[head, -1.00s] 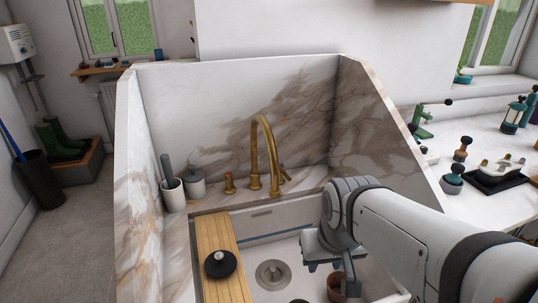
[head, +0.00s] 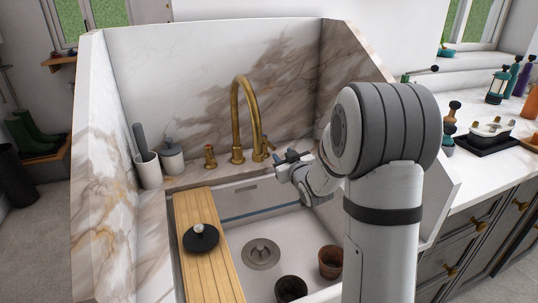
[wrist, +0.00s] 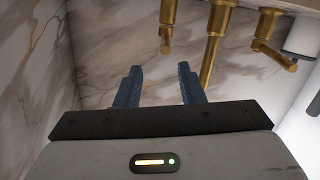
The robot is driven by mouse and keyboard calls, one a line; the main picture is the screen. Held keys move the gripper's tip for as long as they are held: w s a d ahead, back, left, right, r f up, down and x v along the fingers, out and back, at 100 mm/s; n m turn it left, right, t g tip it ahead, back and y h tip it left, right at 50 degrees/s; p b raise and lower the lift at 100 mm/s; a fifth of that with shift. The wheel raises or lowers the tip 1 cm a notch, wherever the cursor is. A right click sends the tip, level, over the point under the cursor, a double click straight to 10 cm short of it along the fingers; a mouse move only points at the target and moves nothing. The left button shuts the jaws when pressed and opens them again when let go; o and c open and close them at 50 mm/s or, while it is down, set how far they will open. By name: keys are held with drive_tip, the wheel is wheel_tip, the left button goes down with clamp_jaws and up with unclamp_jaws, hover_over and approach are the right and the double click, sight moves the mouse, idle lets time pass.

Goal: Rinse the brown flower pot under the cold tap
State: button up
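The brown flower pot (head: 331,262) stands upright in the white sink at the right, partly behind my arm. The brass tap (head: 237,120) rises at the back of the sink, with a small lever handle (head: 264,149) at its right. No water shows from the spout. My gripper (head: 284,158) is up at the sink's back edge, just right of this handle. In the wrist view my gripper (wrist: 160,78) is open and empty, its two blue fingers apart. The tap (wrist: 214,45) hangs upside down there, and a brass handle (wrist: 166,28) lies just beyond the fingertips, apart from them.
A dark pot (head: 290,288) stands in the sink near the drain (head: 261,254). A wooden board (head: 212,262) with a black round item (head: 201,238) spans the left side. Marble walls enclose the sink.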

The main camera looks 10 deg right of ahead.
sight(272, 145)
drive_tip(key=shift+n+t+y, duration=0.4)
drive_tip(key=shift+t+y, duration=0.2)
drive_tip(key=shift+t, duration=0.1)
drive_tip(key=x, duration=0.3)
drive_tip(key=f+x, duration=0.1)
drive_tip(key=x, duration=0.5)
drive_tip(key=shift+w+a+f, duration=0.15)
drive_tip(key=shift+f, duration=0.15)
clamp_jaws()
